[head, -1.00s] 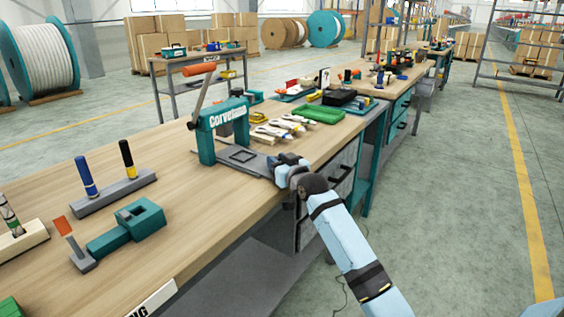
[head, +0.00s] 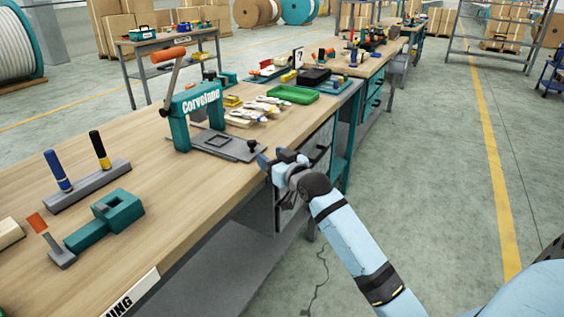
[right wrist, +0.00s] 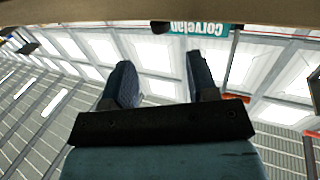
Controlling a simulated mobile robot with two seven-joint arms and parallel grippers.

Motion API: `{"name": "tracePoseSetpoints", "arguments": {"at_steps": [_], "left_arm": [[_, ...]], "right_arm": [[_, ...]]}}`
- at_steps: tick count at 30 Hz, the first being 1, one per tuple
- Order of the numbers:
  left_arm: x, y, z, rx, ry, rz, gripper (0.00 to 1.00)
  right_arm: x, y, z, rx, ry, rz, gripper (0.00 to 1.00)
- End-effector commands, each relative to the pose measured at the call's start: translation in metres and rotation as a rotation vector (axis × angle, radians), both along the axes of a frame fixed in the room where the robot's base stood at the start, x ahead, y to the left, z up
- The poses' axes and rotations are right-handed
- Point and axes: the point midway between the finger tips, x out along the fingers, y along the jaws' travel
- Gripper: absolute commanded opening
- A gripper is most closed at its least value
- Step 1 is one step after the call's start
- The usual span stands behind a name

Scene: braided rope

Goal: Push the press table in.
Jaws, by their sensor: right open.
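The teal press (head: 180,125), labelled "Corvelane", stands on the wooden bench with its orange-tipped lever raised. Its press table is a flat grey plate (head: 230,148) with a square outline, reaching from under the press toward the bench's front edge. A black knob (head: 253,146) stands at its near end. My right gripper (head: 272,158) is open and empty just off the front edge, close to the knob but apart from it. In the right wrist view its fingers (right wrist: 162,72) are spread, with the knob (right wrist: 160,27) and press label (right wrist: 200,28) beyond. My left gripper is out of view.
A green tray (head: 292,94) and several tools lie behind the press. A teal fixture (head: 105,220) and a grey holder (head: 88,187) with blue and black handles are at the left. Drawers sit below the bench edge. The floor at right is open.

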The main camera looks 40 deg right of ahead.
Motion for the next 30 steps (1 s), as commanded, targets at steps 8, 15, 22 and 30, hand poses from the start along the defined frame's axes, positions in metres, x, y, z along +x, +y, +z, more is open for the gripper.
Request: {"name": "tracePoseSetpoints", "arguments": {"at_steps": [8, 15, 22, 30], "left_arm": [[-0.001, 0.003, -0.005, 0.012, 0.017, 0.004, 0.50], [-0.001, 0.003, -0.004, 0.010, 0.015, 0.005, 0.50], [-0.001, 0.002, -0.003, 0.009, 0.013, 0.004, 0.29], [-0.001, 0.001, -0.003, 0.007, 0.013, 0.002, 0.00]], "right_arm": [[-0.042, 0.000, 0.000, 0.000, 0.001, 0.000, 0.53], [-0.048, 0.000, 0.000, 0.000, 0.000, 0.000, 0.53], [-0.049, 0.003, -0.004, -0.001, 0.007, 0.004, 0.53], [-0.121, 0.094, -0.118, -0.028, 0.212, 0.114, 0.53]]}}
